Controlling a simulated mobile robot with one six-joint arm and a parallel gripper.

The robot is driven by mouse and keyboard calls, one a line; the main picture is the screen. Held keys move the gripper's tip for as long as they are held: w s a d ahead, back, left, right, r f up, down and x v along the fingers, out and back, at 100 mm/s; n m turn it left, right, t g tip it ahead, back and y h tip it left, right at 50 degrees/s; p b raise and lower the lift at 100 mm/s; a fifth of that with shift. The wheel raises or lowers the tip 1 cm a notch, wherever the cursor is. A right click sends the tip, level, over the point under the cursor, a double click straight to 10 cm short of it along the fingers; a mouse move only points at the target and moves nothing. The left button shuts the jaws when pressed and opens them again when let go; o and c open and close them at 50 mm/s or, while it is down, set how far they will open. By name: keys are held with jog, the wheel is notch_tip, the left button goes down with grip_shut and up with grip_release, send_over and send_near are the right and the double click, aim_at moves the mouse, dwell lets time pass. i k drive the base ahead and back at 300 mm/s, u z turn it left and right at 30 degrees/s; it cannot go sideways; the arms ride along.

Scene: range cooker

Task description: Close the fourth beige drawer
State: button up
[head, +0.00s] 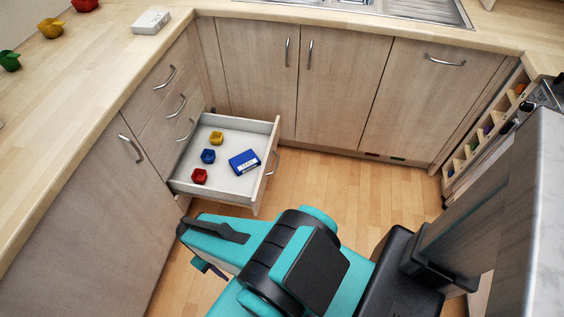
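The fourth beige drawer (262,178) is the lowest of the stack in the left cabinet row and stands pulled out far over the floor. Its front with a curved metal handle (272,163) faces right. Inside lie a yellow cup (216,138), a blue cup (208,156), a red cup (199,176) and a blue box (244,161). My teal arm extends in front of the drawer, below it in the picture. A small dark part at the arm's left end (208,268) looks like my gripper, mostly hidden; its fingers cannot be made out.
Three shut drawers (177,107) sit above the open one. Shut cabinet doors (250,68) line the back. A wooden counter (75,85) at left bears several coloured cups and a white box (151,22). A rack (489,132) stands at right. Wooden floor (345,185) is free beyond the drawer.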

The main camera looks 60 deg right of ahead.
aim_at(222, 184)
jog(key=z, duration=0.8)
jog(key=k, duration=1.55)
jog(key=z, duration=0.45)
jog(key=i, duration=1)
jog(key=z, duration=0.05)
